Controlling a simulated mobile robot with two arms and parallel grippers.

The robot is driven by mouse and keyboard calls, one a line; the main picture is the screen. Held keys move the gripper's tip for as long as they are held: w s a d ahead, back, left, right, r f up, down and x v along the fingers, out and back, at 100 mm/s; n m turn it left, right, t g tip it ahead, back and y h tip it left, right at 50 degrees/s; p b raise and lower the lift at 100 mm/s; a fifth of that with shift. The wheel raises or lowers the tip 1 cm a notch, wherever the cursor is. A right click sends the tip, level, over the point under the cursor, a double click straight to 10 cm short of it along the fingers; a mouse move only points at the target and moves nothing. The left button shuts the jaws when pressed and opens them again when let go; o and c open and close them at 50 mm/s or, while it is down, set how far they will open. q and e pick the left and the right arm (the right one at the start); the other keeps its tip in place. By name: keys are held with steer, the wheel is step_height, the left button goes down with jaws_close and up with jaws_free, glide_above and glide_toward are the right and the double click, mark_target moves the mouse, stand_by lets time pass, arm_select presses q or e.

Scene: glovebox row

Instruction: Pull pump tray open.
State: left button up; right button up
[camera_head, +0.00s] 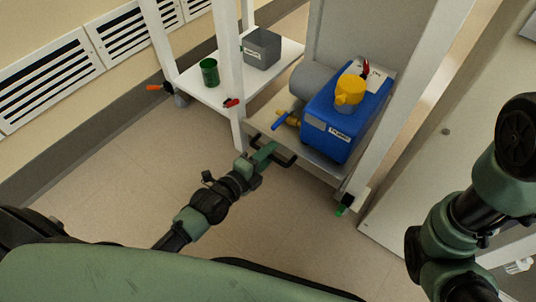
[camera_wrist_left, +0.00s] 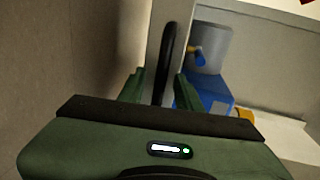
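The pump tray (camera_head: 318,160) is the low shelf of the white frame and carries a blue pump (camera_head: 335,128) with a yellow cap. A black bar handle (camera_head: 289,162) is on the tray's front edge. My left gripper (camera_head: 268,153) is at the left part of this handle. In the left wrist view, my left gripper (camera_wrist_left: 160,88) has its two green fingers apart, and the black handle (camera_wrist_left: 167,55) runs between them. Clear gaps show on both sides, so the fingers do not look closed on it. My right gripper is out of view; only my right arm shows.
White frame posts stand beside the tray. The floor (camera_head: 120,180) in front is clear. A white panel (camera_head: 410,200) stands at right.

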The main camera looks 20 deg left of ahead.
arm_select(q)
jaws_close()
stand_by(1.3)
